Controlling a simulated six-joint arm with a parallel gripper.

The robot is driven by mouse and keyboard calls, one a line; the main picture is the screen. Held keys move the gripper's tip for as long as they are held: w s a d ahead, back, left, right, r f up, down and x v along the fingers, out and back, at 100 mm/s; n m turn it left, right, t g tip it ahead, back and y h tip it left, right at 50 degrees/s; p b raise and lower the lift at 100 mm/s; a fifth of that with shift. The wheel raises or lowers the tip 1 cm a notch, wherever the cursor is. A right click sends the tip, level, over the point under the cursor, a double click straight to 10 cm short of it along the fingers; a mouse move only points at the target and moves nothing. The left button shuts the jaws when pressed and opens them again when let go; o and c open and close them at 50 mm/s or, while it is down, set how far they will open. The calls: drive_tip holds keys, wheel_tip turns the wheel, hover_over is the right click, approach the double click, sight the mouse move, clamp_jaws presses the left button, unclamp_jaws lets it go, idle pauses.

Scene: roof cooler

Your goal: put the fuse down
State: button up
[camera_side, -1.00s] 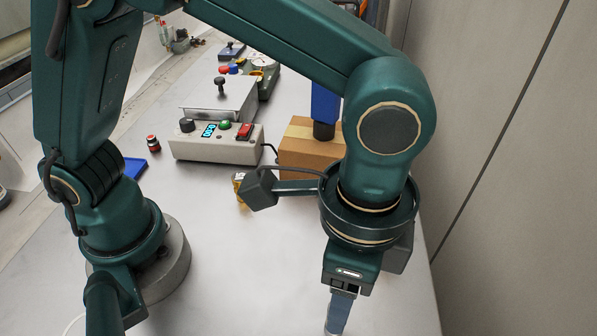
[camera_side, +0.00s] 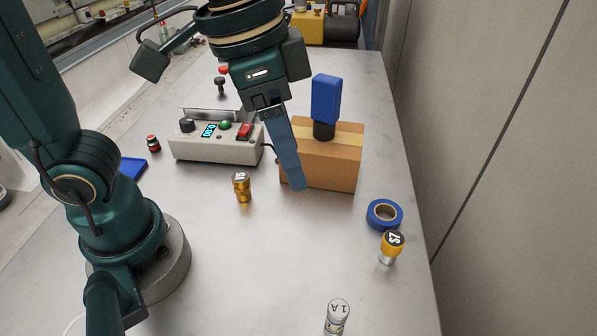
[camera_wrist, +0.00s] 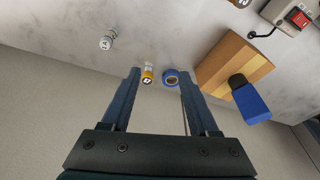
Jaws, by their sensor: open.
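A small silver cylinder marked "1 A" (camera_side: 337,313), which looks like the fuse, stands upright on the bench at the bottom of the side view, its foot cut by the frame edge. In the wrist view the silver cylinder (camera_wrist: 108,39) is at the upper left. My gripper (camera_side: 296,186) is raised in front of the cardboard box in the side view, well apart from the cylinder. In the wrist view my gripper (camera_wrist: 159,75) has its two fingers spread with nothing held between them.
A yellow-topped cylinder (camera_side: 391,246) and blue tape roll (camera_side: 372,216) stand at the right. A brass cylinder (camera_side: 242,187) is left of the cardboard box (camera_side: 335,165), which bears a blue block (camera_side: 326,98). A control box (camera_side: 212,150) stands behind. The front middle is clear.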

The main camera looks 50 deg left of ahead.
drive_tip(key=s+a+f+n+t+y, duration=0.1)
drive_tip(key=s+a+f+n+t, duration=0.2)
drive_tip(key=a, duration=0.6)
drive_tip(key=n, duration=0.2)
drive_tip(key=shift+s+f+n, duration=0.15)
drive_tip(key=shift+s+n, duration=0.15)
